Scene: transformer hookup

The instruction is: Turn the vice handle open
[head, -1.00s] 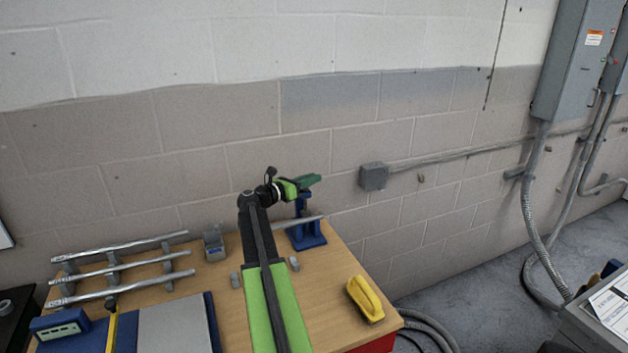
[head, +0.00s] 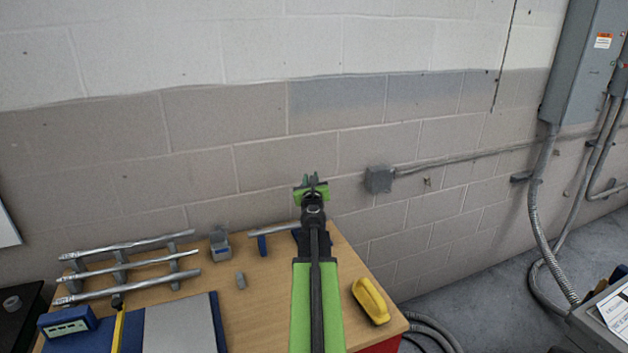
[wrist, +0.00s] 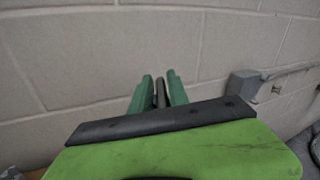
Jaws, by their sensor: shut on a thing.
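My gripper (head: 312,188) is in front of the wall, above the back edge of the workbench. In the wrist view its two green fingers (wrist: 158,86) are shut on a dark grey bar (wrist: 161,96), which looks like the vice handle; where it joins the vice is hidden. The blue vice (head: 262,245) stands at the back of the bench, mostly hidden behind my arm. Only a blue part shows left of the arm, by a thin silver rod (head: 278,229).
The block wall is close behind. A grey junction box (head: 378,180) is on it, right of my gripper.

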